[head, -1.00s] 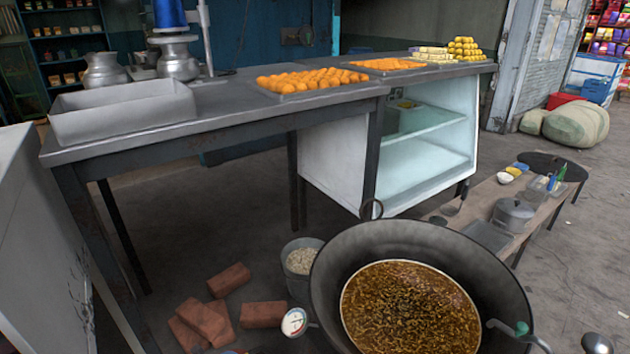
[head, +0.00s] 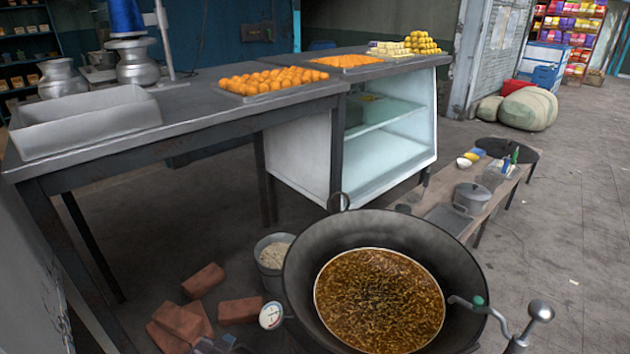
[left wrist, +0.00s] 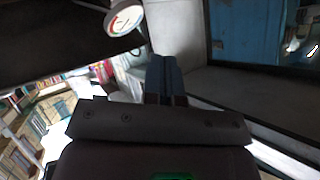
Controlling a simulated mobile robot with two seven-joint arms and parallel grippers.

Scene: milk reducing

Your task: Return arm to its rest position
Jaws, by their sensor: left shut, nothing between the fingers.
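My left gripper (head: 215,344) shows only as a small dark piece at the bottom edge of the head view, by the bricks and below the dial gauge (head: 271,315). In the left wrist view its two dark blue fingers (left wrist: 165,78) are together with nothing between them. The round white gauge also shows near the top of that view (left wrist: 124,19). The big dark wok (head: 465,268) holds bubbling brown liquid (head: 380,295) and stands to the right of my left gripper. My right gripper is in neither current view.
Several red bricks (head: 203,281) and a grey bucket (head: 271,252) lie left of the wok. A metal crank (head: 517,330) is at its right. A long counter (head: 200,110) carries a tray and orange sweets. A low bench (head: 440,212) stands behind right. Floor at far right is clear.

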